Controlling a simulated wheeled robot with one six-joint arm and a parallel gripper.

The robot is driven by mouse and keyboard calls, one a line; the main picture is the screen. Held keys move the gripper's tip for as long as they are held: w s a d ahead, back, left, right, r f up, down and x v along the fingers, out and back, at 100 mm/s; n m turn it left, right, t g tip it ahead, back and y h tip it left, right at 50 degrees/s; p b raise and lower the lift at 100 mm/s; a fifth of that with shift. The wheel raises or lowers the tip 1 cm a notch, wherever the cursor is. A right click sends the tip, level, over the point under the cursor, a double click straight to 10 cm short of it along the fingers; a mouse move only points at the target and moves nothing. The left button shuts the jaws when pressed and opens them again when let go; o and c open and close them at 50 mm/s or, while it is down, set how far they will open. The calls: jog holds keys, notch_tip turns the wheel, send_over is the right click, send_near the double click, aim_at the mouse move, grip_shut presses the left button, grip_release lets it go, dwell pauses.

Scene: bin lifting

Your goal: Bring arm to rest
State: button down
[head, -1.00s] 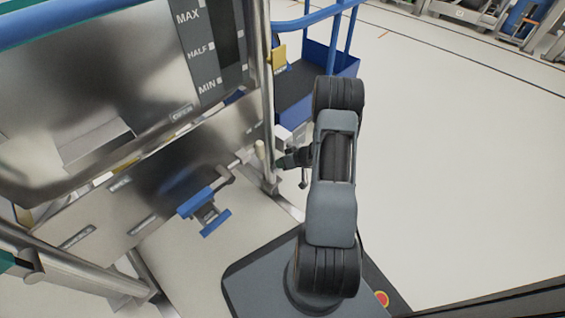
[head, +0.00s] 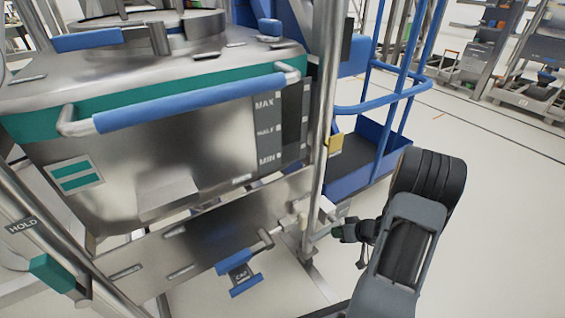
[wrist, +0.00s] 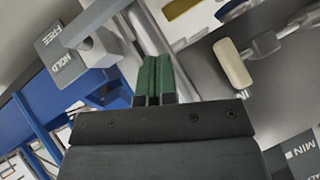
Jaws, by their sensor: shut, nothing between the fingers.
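My gripper (head: 342,232) is in the right half of the head view, close to the steel post (head: 322,130) of the lifting frame. In the wrist view its two green fingers (wrist: 155,80) lie together, shut and empty. A grey lever plate (wrist: 65,50) marked FREE and HOLD shows at the upper left of that view, left of the fingers. A cream knob (wrist: 232,63) shows to their right, apart from them. My arm is bent, with its dark elbow at the right of the head view; its base is out of view.
A steel bin (head: 150,150) with a blue handle bar (head: 190,102) and a MAX/HALF/MIN scale fills the left. A blue pedal (head: 238,272) sits low in front. A blue railed platform (head: 365,165) stands behind the post. Open floor (head: 490,240) lies to the right.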

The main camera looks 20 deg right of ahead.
jog(key=s+a+r+n+g+p, duration=0.1)
jog(key=a+r+g+p, duration=0.1)
jog(key=a+r+p, duration=0.65)
jog(key=s+a+r+g+p, duration=0.1)
jog(key=r+p, duration=0.4)
jog(key=r, duration=0.9)
jog(key=s+a+r+n+g+p, duration=0.15)
jog(key=a+r+p, duration=0.25)
jog(key=r+p, duration=0.5)
jog(key=s+a+r+m+h+p, duration=0.1)
jog(key=s+r+h+p, duration=0.1)
jog(key=r+p, duration=0.3)
jog(key=s+a+r+m+h+p, duration=0.1)
jog(key=r+p, duration=0.4)
jog(key=r, duration=0.9)
jog(key=s+a+r+m+h+p, duration=0.1)
jog(key=s+a+r+h+p, duration=0.1)
jog(key=r, duration=0.8)
jog(key=s+h+p, duration=0.1)
jog(key=s+p, duration=0.1)
jog(key=p, duration=0.1)
jog(key=shift+s+a+r, duration=0.15)
jog(key=shift+s+a, duration=0.05)
jog(key=shift+a, duration=0.1)
jog(key=shift+a, duration=0.1)
